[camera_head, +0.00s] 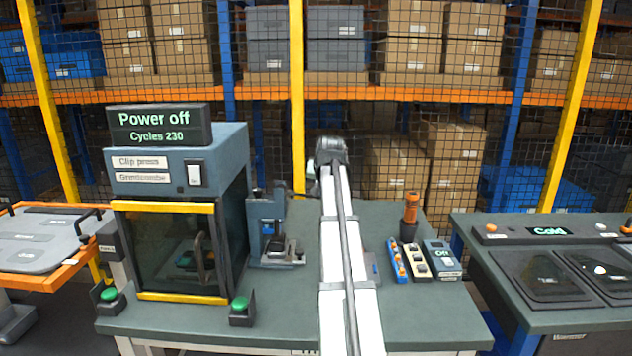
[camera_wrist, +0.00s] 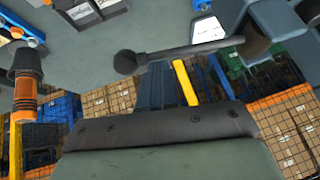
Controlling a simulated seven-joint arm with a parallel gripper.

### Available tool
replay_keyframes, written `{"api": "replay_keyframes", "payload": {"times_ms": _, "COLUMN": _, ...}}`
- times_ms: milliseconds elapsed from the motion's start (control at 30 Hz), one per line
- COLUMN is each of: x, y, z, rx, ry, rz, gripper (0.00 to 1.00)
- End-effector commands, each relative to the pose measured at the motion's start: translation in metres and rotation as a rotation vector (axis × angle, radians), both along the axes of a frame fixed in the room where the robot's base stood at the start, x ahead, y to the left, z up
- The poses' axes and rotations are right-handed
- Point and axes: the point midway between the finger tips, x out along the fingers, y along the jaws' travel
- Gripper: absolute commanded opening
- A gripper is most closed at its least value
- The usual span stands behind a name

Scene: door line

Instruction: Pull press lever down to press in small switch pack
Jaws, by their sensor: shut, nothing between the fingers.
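The small bench press (camera_head: 268,232) stands on the green bench, left of my arm, with a blue part on its column. Its press lever (camera_wrist: 185,52) shows in the wrist view as a grey rod running left from a round hub to a dark ball knob (camera_wrist: 125,62). The lever is not clear in the head view. My gripper (camera_wrist: 157,72) is shut and empty, its fingers close to the knob; I cannot tell whether they touch. In the head view my arm hides the fingers. A small dark piece (camera_head: 278,247) sits on the press base; I cannot tell whether it is the switch pack.
The clip press cabinet (camera_head: 180,210) stands left of the small press. Right of my arm are an orange-and-black screwdriver-like tool (camera_head: 410,215), a blue strip (camera_head: 397,262), a cream strip (camera_head: 417,262) and a box reading Off (camera_head: 442,260). Mesh and racks stand behind.

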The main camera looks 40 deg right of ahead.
Motion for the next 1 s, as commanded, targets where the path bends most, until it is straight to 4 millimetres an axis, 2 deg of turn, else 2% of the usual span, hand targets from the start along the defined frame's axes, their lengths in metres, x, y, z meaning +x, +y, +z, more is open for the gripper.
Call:
{"api": "replay_keyframes", "payload": {"times_ms": 33, "x": -0.002, "y": 0.000, "z": -0.009, "rx": 0.030, "ry": -0.018, "rz": -0.001, "gripper": 0.00}}
{"api": "replay_keyframes", "payload": {"times_ms": 333, "x": -0.001, "y": 0.002, "z": -0.028, "rx": 0.067, "ry": -0.043, "rz": 0.003, "gripper": 0.00}}
{"api": "replay_keyframes", "payload": {"times_ms": 1000, "x": -0.002, "y": 0.005, "z": -0.034, "rx": 0.064, "ry": -0.040, "rz": 0.003, "gripper": 0.00}}
